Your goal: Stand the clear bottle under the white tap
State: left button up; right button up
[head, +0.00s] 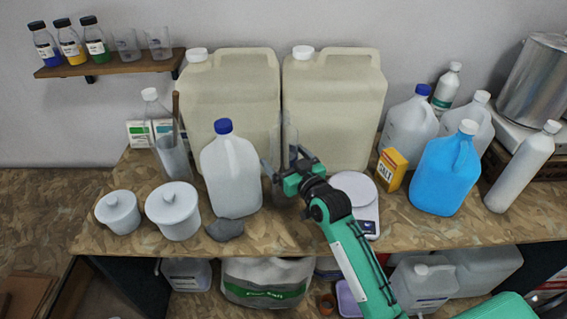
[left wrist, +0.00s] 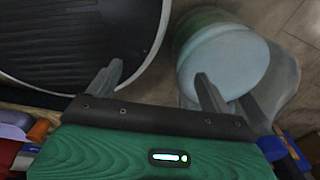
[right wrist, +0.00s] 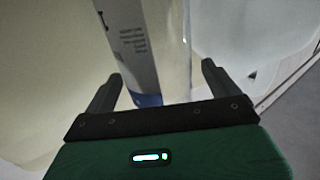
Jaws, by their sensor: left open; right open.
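A clear, narrow bottle (head: 288,130) appears to stand between the two big beige drums, partly hidden behind my right gripper (head: 283,165). In the right wrist view a clear bottle with a printed label and a blue band (right wrist: 150,50) rises between the open fingers of my right gripper (right wrist: 160,85). I cannot tell whether the fingers touch it. No white tap can be made out; the drum fronts are partly covered by the arm and jugs. My left gripper (left wrist: 155,85) is open and empty, seen only in its wrist view.
The left beige drum (head: 230,90) and right beige drum (head: 345,110) stand at the back. A blue-capped jug (head: 231,175) is left of the gripper; a white scale (head: 355,190) is right. A dark round bin (left wrist: 75,40) and pale round container (left wrist: 225,60) lie near my left gripper.

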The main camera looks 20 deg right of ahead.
jog(key=shift+x, duration=0.8)
jog(key=c, duration=1)
jog(key=shift+c, duration=0.4)
jog(key=shift+r, duration=0.2)
